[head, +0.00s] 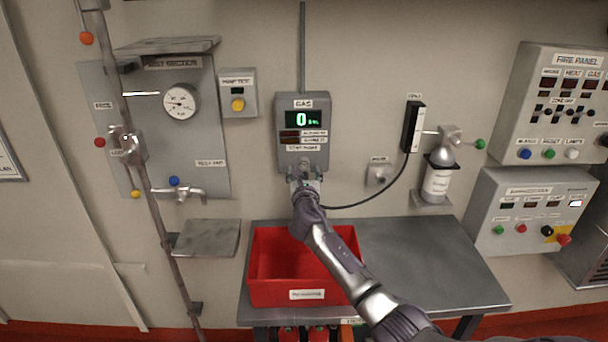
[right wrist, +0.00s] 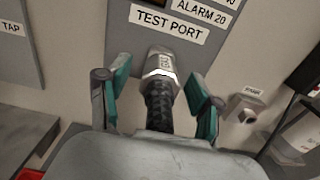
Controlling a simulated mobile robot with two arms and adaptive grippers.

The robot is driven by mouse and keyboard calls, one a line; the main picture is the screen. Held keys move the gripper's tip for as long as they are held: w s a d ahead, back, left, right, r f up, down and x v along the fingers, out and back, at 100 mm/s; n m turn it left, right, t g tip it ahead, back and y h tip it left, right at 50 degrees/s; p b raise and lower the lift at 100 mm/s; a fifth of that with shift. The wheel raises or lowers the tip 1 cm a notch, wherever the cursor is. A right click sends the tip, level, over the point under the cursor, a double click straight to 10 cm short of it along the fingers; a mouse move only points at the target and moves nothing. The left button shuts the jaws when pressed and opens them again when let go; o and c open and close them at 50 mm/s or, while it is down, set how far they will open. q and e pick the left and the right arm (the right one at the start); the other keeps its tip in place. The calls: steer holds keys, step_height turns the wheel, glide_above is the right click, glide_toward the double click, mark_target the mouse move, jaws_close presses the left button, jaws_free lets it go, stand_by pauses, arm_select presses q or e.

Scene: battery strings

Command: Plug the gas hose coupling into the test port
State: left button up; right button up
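The gas detector box (head: 316,160) hangs on the wall, its display showing a green 0. The TEST PORT label (right wrist: 168,23) is on its lower front. The metal hose coupling (right wrist: 162,66) points up at the box's lower edge, just below this label. Its tip seems to meet the box; the port itself is hidden. The ribbed black hose (right wrist: 158,106) runs down from it, and in the head view the thin hose (head: 368,200) curves right. My right gripper (head: 305,184) is open around the coupling, with gaps on both sides. My left gripper is not in view.
A red bin (head: 265,295) stands on the metal bench (head: 430,265) below my right arm. A black holder (head: 412,127) and a bottle dispenser (head: 437,183) are on the wall to the right. A small wall fitting (head: 379,173) is near the hose. The bench's right side is clear.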

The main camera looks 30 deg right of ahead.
steer(key=shift+f, duration=0.1)
steer(key=shift+s+a, duration=0.15)
steer(key=shift+s, duration=0.05)
steer(key=v, duration=1.1)
steer(key=shift+s+a, duration=0.2)
steer(key=shift+s, duration=0.05)
steer(key=shift+f, duration=0.1)
